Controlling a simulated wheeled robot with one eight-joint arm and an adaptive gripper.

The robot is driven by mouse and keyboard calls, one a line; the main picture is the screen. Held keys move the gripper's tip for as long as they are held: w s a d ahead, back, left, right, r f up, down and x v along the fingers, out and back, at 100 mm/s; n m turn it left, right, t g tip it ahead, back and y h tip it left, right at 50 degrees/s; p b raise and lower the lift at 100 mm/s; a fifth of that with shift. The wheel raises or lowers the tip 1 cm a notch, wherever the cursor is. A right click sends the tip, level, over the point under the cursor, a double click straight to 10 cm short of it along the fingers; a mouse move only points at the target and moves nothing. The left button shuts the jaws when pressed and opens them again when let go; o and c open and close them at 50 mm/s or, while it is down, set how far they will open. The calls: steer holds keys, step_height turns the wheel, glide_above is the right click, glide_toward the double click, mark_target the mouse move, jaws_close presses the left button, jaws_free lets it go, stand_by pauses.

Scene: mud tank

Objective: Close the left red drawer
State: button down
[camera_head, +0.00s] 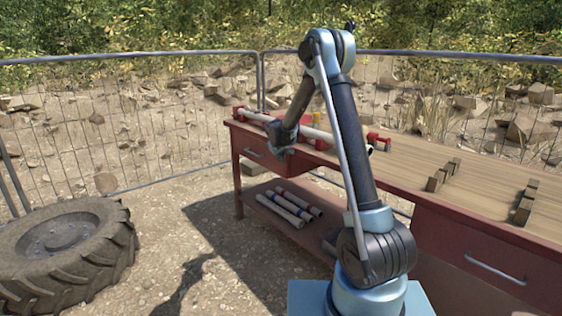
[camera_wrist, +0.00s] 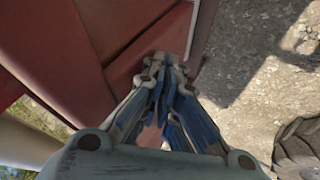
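The left red drawer (camera_head: 255,153) is at the left end of the red workbench and has a pale bar handle on its front. From the head view I cannot tell how far it stands out from the bench. My gripper (camera_head: 280,153) is in front of the drawer's right part and hides some of it. In the wrist view, the fingertips of my gripper (camera_wrist: 166,64) are drawn together, with nothing seen between them. They are close to a red panel (camera_wrist: 130,35); I cannot tell if they touch it.
The workbench top (camera_head: 400,165) carries red-ended pipes (camera_head: 300,130) and wooden blocks (camera_head: 437,180). Several pipes (camera_head: 285,208) lie on its lower shelf. A second red drawer (camera_head: 490,260) is at right. A large tyre (camera_head: 65,250) lies at left. Gravel ground between is clear.

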steer(key=shift+w+d, duration=0.1)
steer(key=s+a+r, duration=0.4)
steer(key=s+r, duration=0.4)
steer(key=s, duration=0.1)
steer(key=s+d+r+m+g, duration=0.1)
steer(key=s+d+r+m, duration=0.15)
steer(key=s+d, duration=0.9)
steer(key=s+d+r+m+g, duration=0.15)
steer(key=s+d+r, duration=0.25)
steer(key=s+d, duration=0.75)
steer(key=s+d+f+m+g, duration=0.1)
steer(key=s+f, duration=0.2)
steer(key=s, duration=0.6)
steer(key=s+d+f+m, duration=0.1)
steer(key=s+f, duration=0.3)
steer(key=s, duration=0.6)
steer(key=s+d+f+m+g+y, duration=0.1)
steer(key=s+d+f, duration=0.2)
steer(key=s, duration=0.6)
steer(key=shift+s+d+f+g, duration=0.25)
steer(key=shift+s+f+g, duration=0.1)
steer(key=shift+f, duration=0.1)
